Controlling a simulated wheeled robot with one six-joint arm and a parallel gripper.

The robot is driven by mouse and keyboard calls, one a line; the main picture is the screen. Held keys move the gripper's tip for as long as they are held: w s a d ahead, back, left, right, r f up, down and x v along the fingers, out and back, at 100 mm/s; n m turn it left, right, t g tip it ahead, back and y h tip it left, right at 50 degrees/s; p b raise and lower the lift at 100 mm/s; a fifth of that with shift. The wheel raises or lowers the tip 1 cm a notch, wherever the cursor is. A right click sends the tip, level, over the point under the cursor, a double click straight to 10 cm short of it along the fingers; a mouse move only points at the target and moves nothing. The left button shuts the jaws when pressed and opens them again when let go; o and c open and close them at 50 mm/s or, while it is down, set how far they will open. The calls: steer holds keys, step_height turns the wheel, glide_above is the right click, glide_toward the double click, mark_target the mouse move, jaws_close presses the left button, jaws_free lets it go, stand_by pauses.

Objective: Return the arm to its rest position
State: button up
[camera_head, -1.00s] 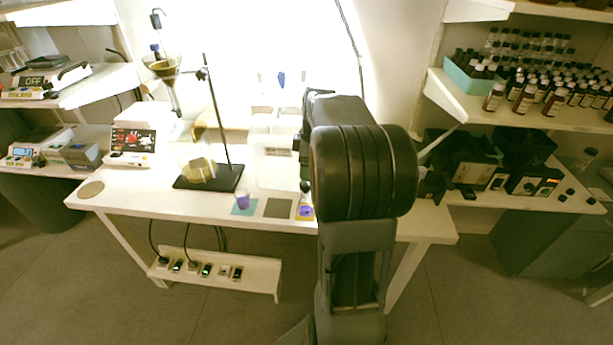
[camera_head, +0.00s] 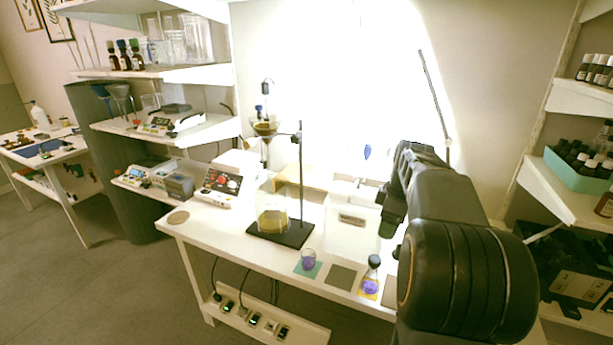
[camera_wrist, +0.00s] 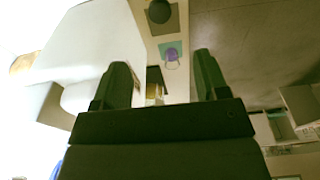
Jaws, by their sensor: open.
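My arm (camera_head: 460,240) is raised at the right of the head view, bent over the front edge of the white table (camera_head: 235,235). In the wrist view my gripper (camera_wrist: 161,75) is open, its two dark fingers apart with nothing held between them. Beyond the fingers, a small cup with purple contents (camera_wrist: 172,54) stands on a teal mat. In the head view this cup (camera_head: 308,259) sits at the table's front, and a small flask with purple liquid (camera_head: 371,275) stands on a yellow mat to its right.
A white box (camera_head: 350,230) stands on the table left of my arm. A stand with a black base (camera_head: 281,234) and a beaker is further left. Bottle shelves (camera_head: 570,185) are close at the right. Open floor (camera_head: 130,290) lies at the left.

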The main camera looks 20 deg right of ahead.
steer(key=s+a+r+m+t+p, duration=0.1)
steer(key=s+a+m+p, duration=0.2)
steer(key=a, duration=0.4)
steer(key=s+a+r+m+p, duration=0.1)
steer(key=s+a+m+p, duration=0.2)
steer(key=a, duration=0.4)
steer(key=s+a+r+m+t+h+p, duration=0.1)
steer(key=s+a+m+p, duration=0.2)
steer(key=a, duration=0.4)
steer(key=shift+s+a+r+t+p, duration=0.3)
steer(key=shift+s+a+p, duration=0.1)
steer(key=shift+s+p, duration=0.6)
steer(key=shift+s, duration=0.1)
